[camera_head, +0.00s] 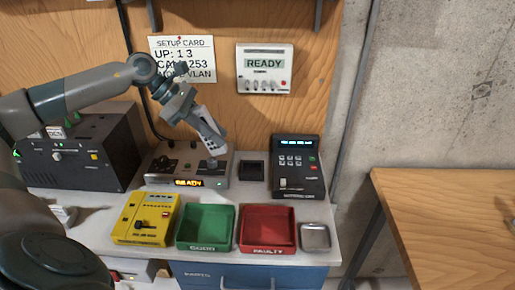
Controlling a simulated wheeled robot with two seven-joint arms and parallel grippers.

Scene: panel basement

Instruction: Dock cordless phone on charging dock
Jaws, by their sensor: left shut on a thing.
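My left gripper (190,112) is shut on a light grey handset with small dark marks, which I take to be the cordless phone (209,132). The phone is tilted, its lower end pointing down and right. A small dark cradle (252,170), which looks like the charging dock, sits to the right of that unit and appears empty. My right gripper is not in view.
A black keypad device (297,168) stands right of the cradle. A yellow device (146,219), a green tray (206,228), a red tray (267,229) and a small metal dish (316,237) line the bench front. A black box (82,152) stands at left.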

